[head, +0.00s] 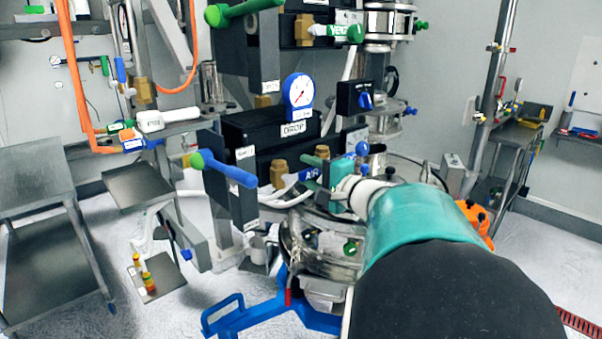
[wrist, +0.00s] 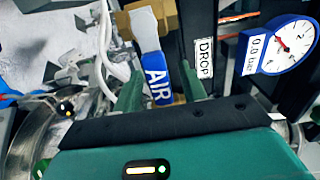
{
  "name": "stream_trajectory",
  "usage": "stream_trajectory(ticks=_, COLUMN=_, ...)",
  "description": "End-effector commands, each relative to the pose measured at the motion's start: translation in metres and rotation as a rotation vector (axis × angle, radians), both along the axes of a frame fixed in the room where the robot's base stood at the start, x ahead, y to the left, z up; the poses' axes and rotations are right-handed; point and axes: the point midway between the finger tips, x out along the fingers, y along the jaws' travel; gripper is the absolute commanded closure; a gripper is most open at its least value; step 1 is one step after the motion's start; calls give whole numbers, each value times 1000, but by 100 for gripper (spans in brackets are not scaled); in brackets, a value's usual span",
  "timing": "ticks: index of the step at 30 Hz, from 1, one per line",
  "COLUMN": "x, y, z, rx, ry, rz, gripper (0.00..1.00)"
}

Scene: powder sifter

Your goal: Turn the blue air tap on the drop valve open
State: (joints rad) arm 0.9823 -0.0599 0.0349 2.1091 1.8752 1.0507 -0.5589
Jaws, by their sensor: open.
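The blue air tap (wrist: 157,78) is a flat lever marked AIR, joined to a brass valve body (wrist: 165,14) in the wrist view. My gripper (wrist: 162,88) is open, with one green finger on each side of the lever's end. I cannot tell whether either finger touches it. In the head view the tap (head: 311,174) shows just left of my gripper (head: 326,170), which partly hides it. The drop valve is a black block (head: 255,135) with a white DROP label (head: 294,129); the label also shows in the wrist view (wrist: 205,58).
A blue gauge (head: 298,91) stands on the block; its tag reads 0.0 bar in the wrist view. A larger blue-handled lever (head: 228,168) sticks out at left. A round steel vessel (head: 300,245) and blue frame (head: 245,318) lie below. Steel shelves (head: 35,190) stand at left.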

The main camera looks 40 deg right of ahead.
Motion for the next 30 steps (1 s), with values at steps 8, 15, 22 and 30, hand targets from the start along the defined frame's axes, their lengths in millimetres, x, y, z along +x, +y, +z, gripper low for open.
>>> stream_trajectory(ticks=8, x=0, y=0, z=0, rx=0, ry=0, rz=0, gripper=88)
stream_trajectory(ticks=15, x=0, y=0, z=0, rx=-1, ry=0, rz=1, gripper=100)
stream_trajectory(ticks=22, x=0, y=1, z=2, rx=-30, ry=-1, rz=2, gripper=100)
stream_trajectory(ticks=30, x=0, y=2, z=10, rx=-162, ry=-4, rz=3, gripper=100)
